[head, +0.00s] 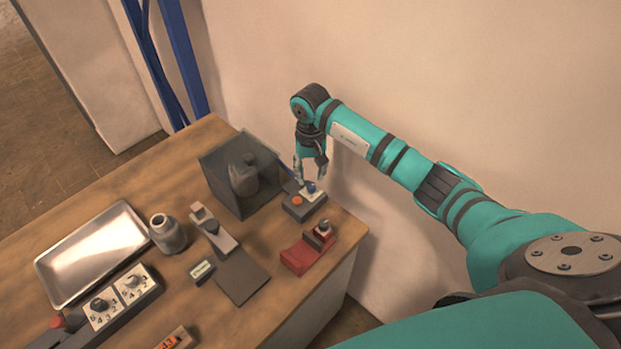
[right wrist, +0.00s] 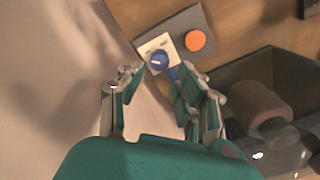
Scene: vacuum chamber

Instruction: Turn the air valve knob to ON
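The air valve knob is a small blue knob (head: 311,187) on a pale plate of a dark grey box (head: 303,208), which also bears an orange button (head: 297,201). In the right wrist view the blue knob (right wrist: 158,62) shows beyond and between the fingertips, with a light mark on its face; the plate's lettering is too small to read. My right gripper (head: 311,182) points down at the knob with its fingers apart. In the right wrist view its fingers (right wrist: 157,75) are open on either side of the knob, and contact cannot be made out. My left gripper is not in view.
A clear dark chamber (head: 221,187) with a grey container stands just left of the box. A red holder (head: 295,259) sits in front. A metal tray (head: 75,290), a jar (head: 167,236) and a dial panel (head: 150,284) lie farther left. A wall stands behind.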

